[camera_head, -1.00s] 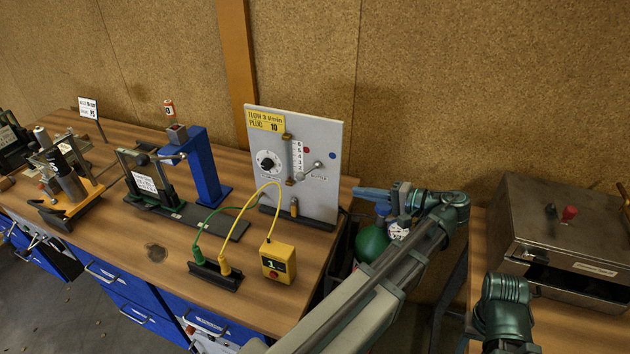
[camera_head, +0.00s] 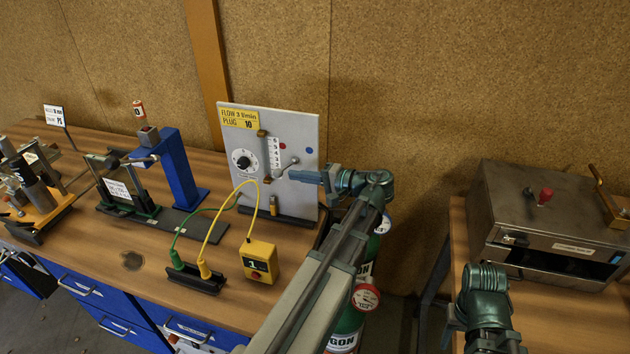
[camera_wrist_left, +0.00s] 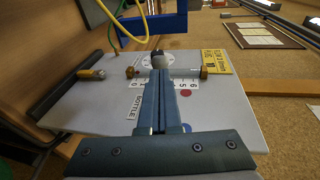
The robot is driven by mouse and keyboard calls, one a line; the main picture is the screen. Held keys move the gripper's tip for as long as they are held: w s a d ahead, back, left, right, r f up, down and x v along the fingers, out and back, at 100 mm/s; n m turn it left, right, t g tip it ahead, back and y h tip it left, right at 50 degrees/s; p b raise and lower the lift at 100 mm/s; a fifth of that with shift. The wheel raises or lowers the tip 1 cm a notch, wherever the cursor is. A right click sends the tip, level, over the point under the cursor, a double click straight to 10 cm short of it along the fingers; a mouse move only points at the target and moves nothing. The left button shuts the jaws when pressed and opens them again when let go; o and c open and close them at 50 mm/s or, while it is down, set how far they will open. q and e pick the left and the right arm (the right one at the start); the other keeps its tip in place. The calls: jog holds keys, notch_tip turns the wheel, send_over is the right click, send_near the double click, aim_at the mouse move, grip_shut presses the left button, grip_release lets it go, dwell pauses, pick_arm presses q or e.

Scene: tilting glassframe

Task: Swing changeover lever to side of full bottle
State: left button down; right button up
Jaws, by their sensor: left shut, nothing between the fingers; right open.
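The changeover lever (camera_head: 288,165) is a small grey lever with a round knob on the upright grey flow panel (camera_head: 300,128), between a red dot and a blue dot. My left gripper (camera_head: 299,175) is shut and empty. It points left across the panel's right part, its tips close to the lever; I cannot tell whether they touch. In the left wrist view the shut fingers (camera_wrist_left: 159,75) lie over the panel and hide part of it. Two green bottles with gauges stand behind my arm: a lower red-rimmed gauge (camera_head: 366,297) and an upper gauge (camera_head: 383,226).
A yellow box (camera_head: 259,261) with cables, a blue stand (camera_head: 182,170) and other fixtures occupy the wooden bench (camera_head: 150,290). A steel oven-like box (camera_head: 555,220) stands on the right bench. A gap separates the benches.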

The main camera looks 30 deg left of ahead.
aim_at(281, 173)
pick_arm(q)
jog(key=shift+x, duration=1)
jog(key=shift+s, duration=0.1)
jog(key=shift+s+a+m+t, duration=0.35)
jog(key=shift+m+t, duration=0.25)
jog(key=shift+t, duration=0.2)
jog(key=shift+w+a, duration=0.1)
jog(key=shift+a, duration=0.3)
jog(key=shift+d+r, duration=0.1)
jog(key=shift+d, duration=0.05)
